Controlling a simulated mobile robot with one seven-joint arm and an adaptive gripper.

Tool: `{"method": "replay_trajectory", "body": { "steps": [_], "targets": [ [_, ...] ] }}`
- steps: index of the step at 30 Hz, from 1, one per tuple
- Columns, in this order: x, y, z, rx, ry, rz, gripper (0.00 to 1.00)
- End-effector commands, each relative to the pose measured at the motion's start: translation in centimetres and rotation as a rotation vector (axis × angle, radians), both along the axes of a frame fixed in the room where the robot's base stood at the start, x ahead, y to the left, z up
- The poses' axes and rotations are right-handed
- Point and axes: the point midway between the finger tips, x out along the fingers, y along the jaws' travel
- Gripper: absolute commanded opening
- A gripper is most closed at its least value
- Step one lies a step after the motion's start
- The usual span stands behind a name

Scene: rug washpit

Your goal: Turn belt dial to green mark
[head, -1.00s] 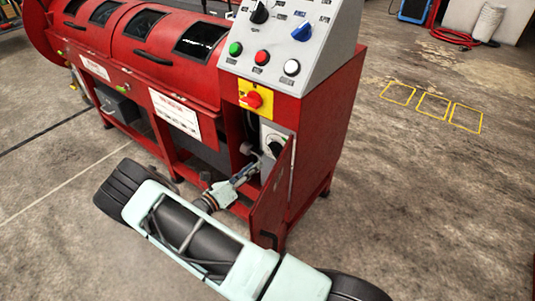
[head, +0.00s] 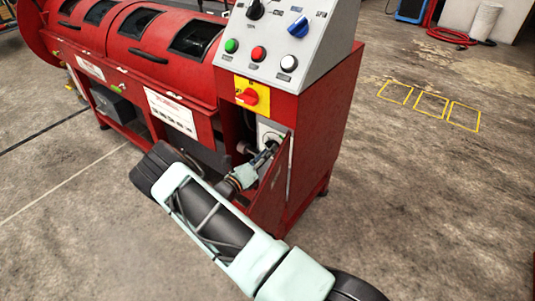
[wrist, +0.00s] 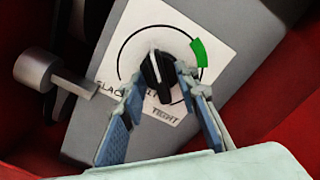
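The black belt dial (wrist: 157,72) sits on a white plate with a printed ring, on a grey panel. Its white pointer line points up, apart from the green mark (wrist: 200,53) at the ring's upper right. The words SLACK and TIGHT are printed below and are partly covered by my fingers. My gripper (wrist: 160,84) is open, its blue fingertips on either side of the dial's lower part, with a gap at the left; contact at the right is unclear. In the head view my gripper (head: 268,153) reaches into the machine's opening and hides the dial.
An open red door (head: 271,195) stands close to the right of my gripper. A grey round-ended lever (wrist: 40,70) sticks out left of the dial. Above are a red switch on a yellow plate (head: 250,95) and the button panel (head: 290,35).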

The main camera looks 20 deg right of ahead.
Motion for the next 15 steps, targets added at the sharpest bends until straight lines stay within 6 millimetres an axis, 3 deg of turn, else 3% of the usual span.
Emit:
{"method": "replay_trajectory", "body": {
  "steps": [6, 15],
  "targets": [
    [0.03, -0.03, 0.01, 0.000, 0.000, 0.000, 0.29],
    [0.01, -0.02, 0.01, 0.000, 0.000, 0.000, 0.00]
  ]
}}
